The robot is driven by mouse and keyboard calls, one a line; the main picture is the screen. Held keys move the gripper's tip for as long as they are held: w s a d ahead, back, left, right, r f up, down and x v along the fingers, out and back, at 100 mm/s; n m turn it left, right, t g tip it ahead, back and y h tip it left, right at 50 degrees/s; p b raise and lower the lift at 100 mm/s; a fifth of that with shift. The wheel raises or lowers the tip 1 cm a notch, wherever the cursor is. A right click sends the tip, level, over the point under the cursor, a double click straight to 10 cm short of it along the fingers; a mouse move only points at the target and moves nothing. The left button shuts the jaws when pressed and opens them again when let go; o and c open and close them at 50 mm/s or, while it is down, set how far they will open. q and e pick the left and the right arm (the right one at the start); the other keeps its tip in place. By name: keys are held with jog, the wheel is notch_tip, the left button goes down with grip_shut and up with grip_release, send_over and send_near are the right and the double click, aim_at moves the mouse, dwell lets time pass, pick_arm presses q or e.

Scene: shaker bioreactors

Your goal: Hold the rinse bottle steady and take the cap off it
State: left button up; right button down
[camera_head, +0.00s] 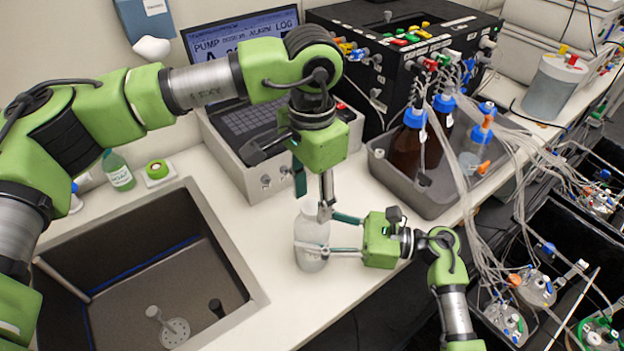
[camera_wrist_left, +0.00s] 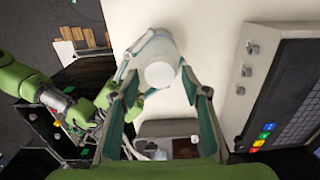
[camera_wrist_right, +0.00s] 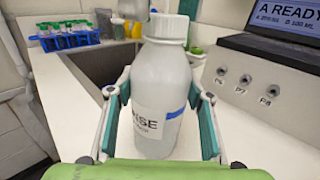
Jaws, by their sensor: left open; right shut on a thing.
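The white rinse bottle (camera_head: 311,262) stands upright on the counter, its lettered label and a blue mark showing in the right wrist view (camera_wrist_right: 158,110). Its white cap (camera_wrist_right: 167,27) sits on the neck. My right gripper (camera_head: 318,236) is shut around the bottle's body from the side. My left gripper (camera_head: 312,192) points down over the bottle top. It is open, and in the left wrist view the round cap (camera_wrist_left: 160,74) lies between its spread fingers, apart from them. In the head view the left gripper partly hides the cap.
A sink (camera_head: 140,270) opens left of the bottle. The laptop and its grey box (camera_head: 262,180) stand behind. A grey tray (camera_head: 440,203) with brown bottles and tubing lies to the right. A tube rack (camera_wrist_right: 68,40) stands beyond the sink.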

pick_arm(q)
jog(key=shift+f, duration=0.55)
